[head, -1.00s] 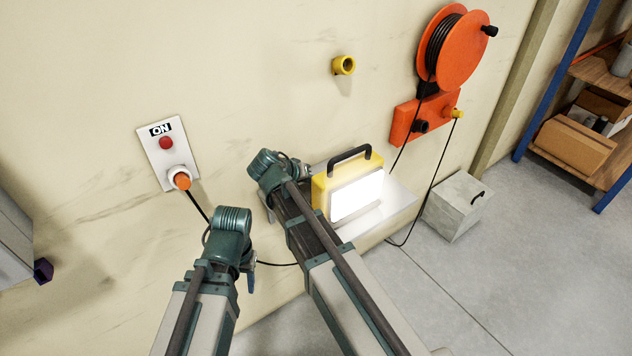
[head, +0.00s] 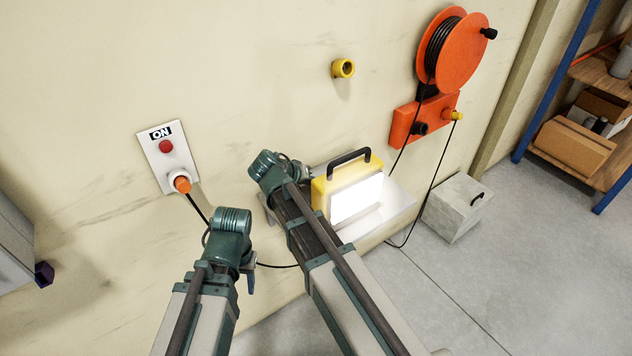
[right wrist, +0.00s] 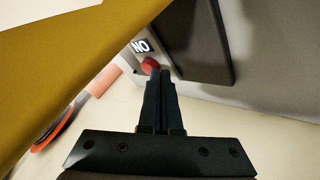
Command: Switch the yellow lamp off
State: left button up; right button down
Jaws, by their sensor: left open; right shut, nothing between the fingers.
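The yellow lamp (head: 319,194) stands on a pale ledge, its white front panel glowing brightly and its black handle on top. In the right wrist view a yellow surface (right wrist: 60,70), which looks like the lamp's body, fills the upper left. My right gripper (right wrist: 160,74) is shut and empty. Its fingertips are close to a red button (right wrist: 150,64) beside a dark label reading "NO" in the picture; I cannot tell whether they touch. In the head view the right fingers are hidden near the lamp's left side. My left gripper (head: 249,277) is open, low and left of the lamp, mostly hidden by its wrist.
A wall plate (head: 150,163) at left has an "ON" label, a red button (head: 166,146) and an orange plug (head: 182,185). An orange cable reel (head: 462,50) and a yellow socket (head: 343,68) are on the wall. A grey block (head: 452,210) stands on the floor at right.

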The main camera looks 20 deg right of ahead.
pick_arm(q)
jog(key=shift+r, duration=0.3)
pick_arm(e)
jog(key=shift+r, duration=0.3)
pick_arm(q)
jog(key=shift+r, duration=0.1)
pick_arm(e)
jog(key=shift+w+r, duration=0.1)
pick_arm(q)
notch_tip(320, 180, up, 6)
jog(key=p, duration=0.6)
pick_arm(e)
notch_tip(320, 180, up, 6)
jog(key=shift+f, duration=0.1)
pick_arm(q)
jog(key=shift+c, duration=0.3)
grip_shut()
dwell(0.6)
